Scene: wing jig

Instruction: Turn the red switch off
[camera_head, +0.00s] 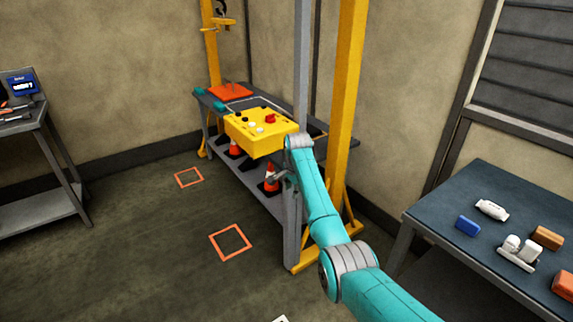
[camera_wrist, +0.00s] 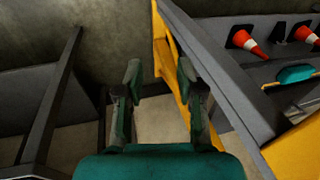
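The red switch (camera_head: 271,118) sits on top of a yellow control box (camera_head: 252,139), among black and white knobs, on the long grey bench. I cannot tell its on or off position at this size. My gripper (camera_head: 279,180) hangs at the end of the teal arm, in front of the bench and just below the box's right front side, apart from the switch. In the wrist view my gripper (camera_wrist: 160,76) is open, with nothing between its fingers. The switch is not in the wrist view; a yellow surface (camera_wrist: 297,152) shows at its lower right.
Orange-striped cones (camera_head: 271,178) stand on the bench's lower shelf. A yellow post (camera_head: 345,100) rises close behind my arm. A dark table (camera_head: 440,215) with small items is at right, another bench (camera_head: 40,210) at left.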

